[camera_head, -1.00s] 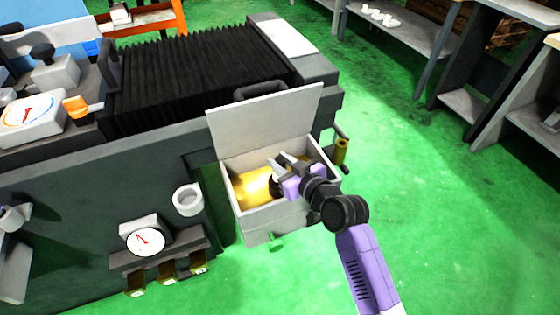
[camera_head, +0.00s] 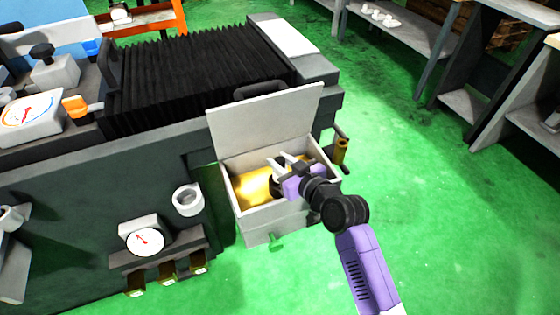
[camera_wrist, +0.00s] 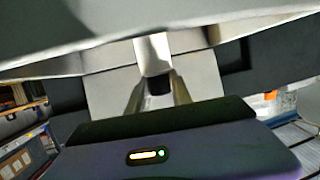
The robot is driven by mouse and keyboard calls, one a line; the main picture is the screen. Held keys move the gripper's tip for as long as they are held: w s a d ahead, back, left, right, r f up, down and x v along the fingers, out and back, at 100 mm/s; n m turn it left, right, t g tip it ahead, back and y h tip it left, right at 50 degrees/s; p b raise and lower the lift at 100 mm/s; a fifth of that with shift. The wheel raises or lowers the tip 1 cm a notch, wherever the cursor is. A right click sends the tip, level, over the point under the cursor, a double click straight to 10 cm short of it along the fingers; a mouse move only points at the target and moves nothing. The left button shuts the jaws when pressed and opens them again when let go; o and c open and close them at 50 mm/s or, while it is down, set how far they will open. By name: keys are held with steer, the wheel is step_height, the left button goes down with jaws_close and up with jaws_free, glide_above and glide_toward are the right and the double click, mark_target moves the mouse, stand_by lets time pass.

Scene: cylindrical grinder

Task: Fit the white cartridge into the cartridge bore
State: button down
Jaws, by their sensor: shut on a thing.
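My gripper (camera_head: 282,162) is over the open grey box on the side of the machine, its fingers pointing up and left toward the raised lid. The wrist view shows the fingers (camera_wrist: 158,80) closed around a pale, narrow piece, which I take for the white cartridge (camera_wrist: 153,50). A dark part shows between the fingers below it. In the head view the cartridge is too small to make out clearly. I cannot identify the cartridge bore with certainty; a gold-coloured surface (camera_head: 252,188) lies inside the box, partly hidden by my gripper.
The box (camera_head: 275,218) has its lid (camera_head: 265,122) standing open behind my gripper. A white ring-shaped cup (camera_head: 187,200) and a dial gauge (camera_head: 145,240) are on the machine's front. Black bellows (camera_head: 200,75) lie above. Green floor is free at right, before shelves (camera_head: 400,30).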

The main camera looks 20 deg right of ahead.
steer(key=shift+f+b, duration=2)
steer(key=shift+f, duration=0.3)
steer(key=shift+r+p, duration=1.65)
steer(key=shift+r, duration=0.35)
steer(key=shift+f+b, duration=1.75)
steer(key=shift+f, duration=0.25)
stand_by(0.6)
steer(key=c, duration=1.1)
jaws_free()
steer(key=shift+f, duration=0.1)
steer(key=shift+p+v, duration=0.3)
steer(key=shift+v, duration=3.65)
